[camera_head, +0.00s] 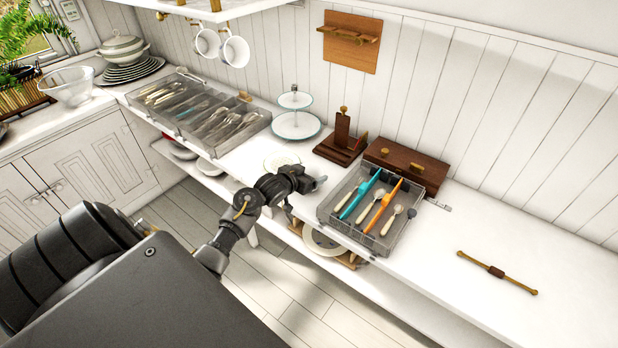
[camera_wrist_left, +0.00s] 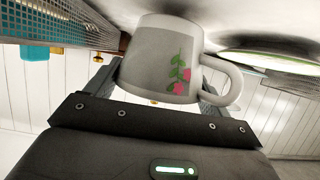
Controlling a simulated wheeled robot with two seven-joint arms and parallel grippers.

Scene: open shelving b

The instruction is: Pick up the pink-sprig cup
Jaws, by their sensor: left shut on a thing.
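The pink-sprig cup (camera_wrist_left: 150,62) is white with a green stem and pink flowers, and its handle (camera_wrist_left: 232,85) points right in the left wrist view. My left gripper (camera_head: 312,182) is shut on it, with a finger on either side of the cup body. In the head view the gripper is at the front edge of the white counter, left of the grey cutlery tray (camera_head: 330,212). The cup cannot be made out there, hidden by the gripper. My right gripper is not in view.
A white plate (camera_head: 281,160) lies just behind the gripper. A two-tier stand (camera_head: 296,128), a wooden holder (camera_head: 342,140) and a brown box (camera_head: 408,165) stand along the wall. Cups (camera_head: 235,52) hang at upper left. The counter is mostly clear at right, around a brass handle (camera_head: 496,271).

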